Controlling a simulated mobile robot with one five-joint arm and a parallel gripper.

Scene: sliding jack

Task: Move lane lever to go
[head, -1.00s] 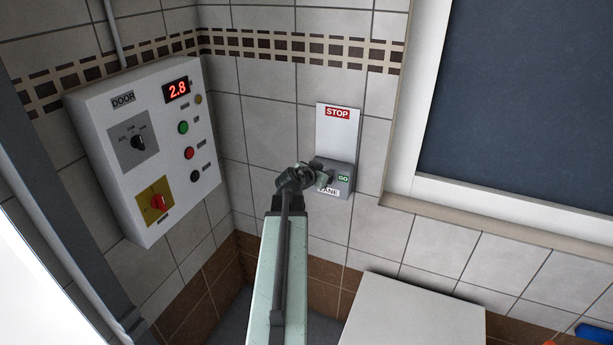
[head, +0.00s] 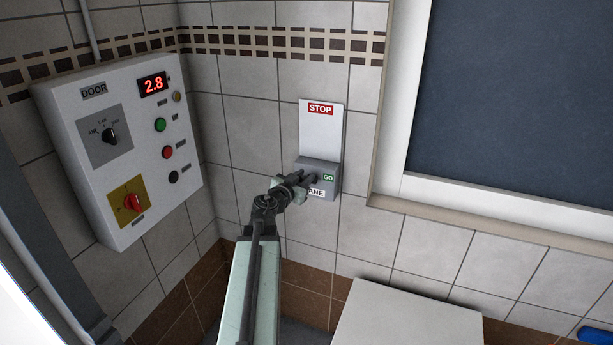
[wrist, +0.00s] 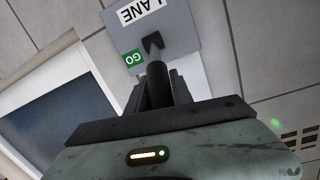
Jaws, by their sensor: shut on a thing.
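The lane lever is a dark handle (wrist: 152,42) standing out from a grey block (head: 331,182) on the wall. The block carries a green GO label (head: 328,177) and a white LANE label (wrist: 138,10). A white plate (head: 321,130) with a red STOP label (head: 320,108) rises above it. The lever's base is beside the GO label, at the plate's lower end. My gripper (head: 302,182) reaches the block from the lower left and covers part of the LANE label. In the wrist view my gripper (wrist: 160,92) is shut on the lever's dark shaft.
A DOOR control box (head: 120,150) with a 2.8 display, buttons and a red knob is on the left wall. A framed dark window (head: 515,100) is to the right. A pale box top (head: 405,318) is below right. The tiled wall around the lever is clear.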

